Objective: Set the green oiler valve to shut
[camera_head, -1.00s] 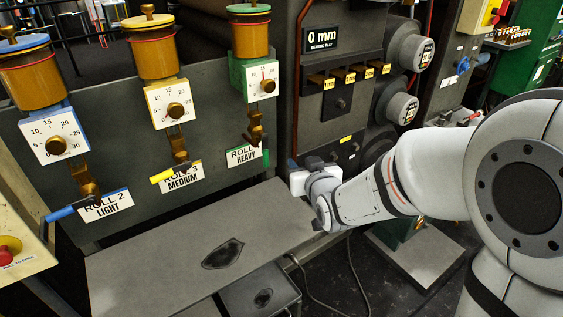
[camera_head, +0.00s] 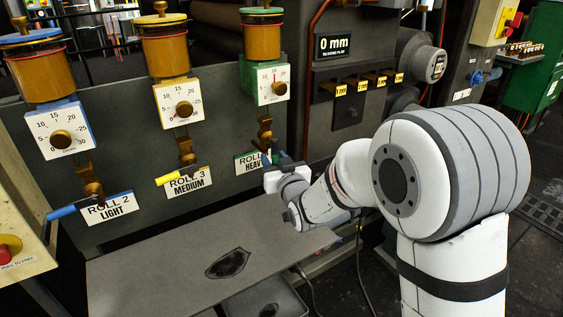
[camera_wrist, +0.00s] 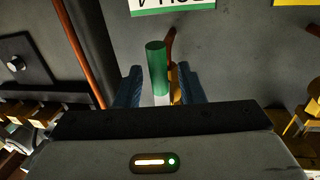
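The green oiler (camera_head: 262,42) is the rightmost of the three, with an amber glass, a green-edged dial (camera_head: 272,84) and a brass valve (camera_head: 264,128) below. Its valve lever has a green handle (camera_wrist: 156,66), seen in the wrist view. My gripper (camera_head: 272,158) is at this lever, in front of the ROLL HEAVY label (camera_head: 245,163), and hides most of the handle in the head view. In the wrist view my gripper (camera_wrist: 160,90) has its blue fingers on either side of the handle, with gaps showing. Contact cannot be seen.
The blue valve handle (camera_head: 61,212) and yellow valve handle (camera_head: 170,179) point left on the neighbouring oilers. A grey shelf (camera_head: 150,262) with a dark stain lies below. An orange pipe (camera_wrist: 79,50) runs beside my gripper. A 0 mm display (camera_head: 334,46) is at right.

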